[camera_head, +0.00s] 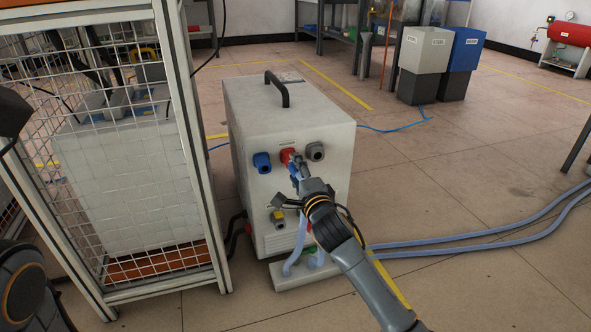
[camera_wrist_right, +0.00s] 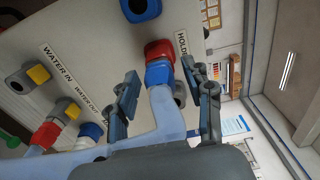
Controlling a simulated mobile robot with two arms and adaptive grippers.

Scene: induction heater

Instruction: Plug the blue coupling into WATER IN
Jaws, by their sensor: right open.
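The blue coupling (camera_wrist_right: 158,73), on the end of a pale blue hose, sits against a red fitting (camera_wrist_right: 158,50) beside the HOLDER label in the right wrist view. My right gripper (camera_wrist_right: 162,92) is open, with one finger on each side of the coupling and hose; I cannot tell whether they touch. In the head view my right gripper (camera_head: 298,167) is at the front of the white cabinet (camera_head: 250,115) and hides the coupling. The WATER IN label (camera_wrist_right: 57,66) is left in the wrist view, near a grey-and-yellow port (camera_wrist_right: 28,78).
Another grey-and-yellow fitting (camera_wrist_right: 65,110), a red part (camera_wrist_right: 45,136) and a blue part (camera_wrist_right: 92,131) are near WATER OUT. A mesh cage (camera_head: 188,130) stands close left of the cabinet. Hoses (camera_head: 470,240) run along the floor to the right.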

